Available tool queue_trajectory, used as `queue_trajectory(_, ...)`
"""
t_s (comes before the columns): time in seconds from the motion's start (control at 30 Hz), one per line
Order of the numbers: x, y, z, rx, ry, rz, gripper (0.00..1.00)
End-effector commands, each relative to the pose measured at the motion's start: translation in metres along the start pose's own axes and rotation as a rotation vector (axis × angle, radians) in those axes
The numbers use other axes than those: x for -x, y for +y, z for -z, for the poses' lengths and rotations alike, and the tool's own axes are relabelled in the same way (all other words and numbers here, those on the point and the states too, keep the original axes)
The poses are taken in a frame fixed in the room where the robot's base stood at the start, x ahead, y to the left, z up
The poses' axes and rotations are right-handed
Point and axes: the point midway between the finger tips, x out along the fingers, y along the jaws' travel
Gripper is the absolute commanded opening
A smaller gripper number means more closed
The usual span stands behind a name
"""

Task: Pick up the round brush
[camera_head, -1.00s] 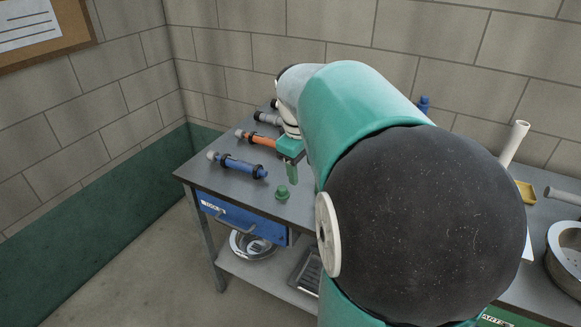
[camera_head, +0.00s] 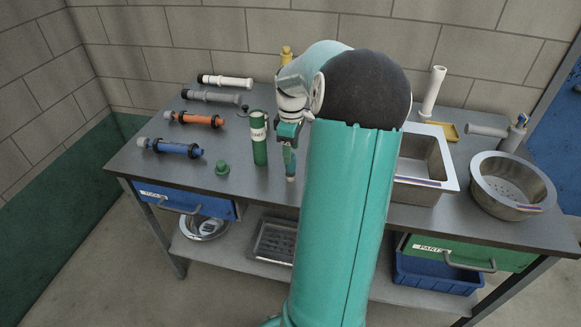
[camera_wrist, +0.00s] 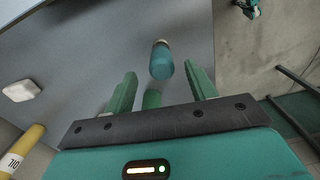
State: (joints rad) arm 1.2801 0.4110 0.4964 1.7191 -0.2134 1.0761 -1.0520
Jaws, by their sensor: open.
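What I take for the round brush is a short blue-green cylinder with a tan end (camera_wrist: 161,62). In the wrist view it shows just beyond my fingertips, roughly between them, with a gap to each finger. In the head view its tan lower end (camera_head: 291,179) shows below my gripper and seems to meet the table; it looks upright. My gripper (camera_head: 289,157) points down over it. Its two green fingers (camera_wrist: 160,80) are apart and hold nothing. A green patch between the fingers is unclear.
A labelled green cylinder (camera_head: 259,140) stands just left of my gripper, near a green knob (camera_head: 222,168). The sink (camera_head: 424,162) and a steel bowl (camera_head: 511,186) are right. A yellow bottle (camera_head: 286,54) stands behind.

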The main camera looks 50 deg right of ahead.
Motion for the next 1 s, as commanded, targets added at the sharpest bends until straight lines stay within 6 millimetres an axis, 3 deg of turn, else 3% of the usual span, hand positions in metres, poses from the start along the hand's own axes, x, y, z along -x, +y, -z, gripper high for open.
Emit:
queue_trajectory(0.17,-0.014,-0.001,0.0,-0.002,0.0,0.001,0.56)
queue_trajectory(0.4,-0.049,-0.002,0.0,-0.001,0.0,0.001,0.56)
queue_trajectory(0.7,-0.055,-0.001,0.001,-0.001,0.001,-0.002,0.56)
queue_trajectory(0.93,-0.054,-0.001,0.001,-0.001,0.001,-0.002,0.11)
queue_trajectory(1.0,-0.054,-0.001,0.001,-0.001,0.001,-0.002,0.07)
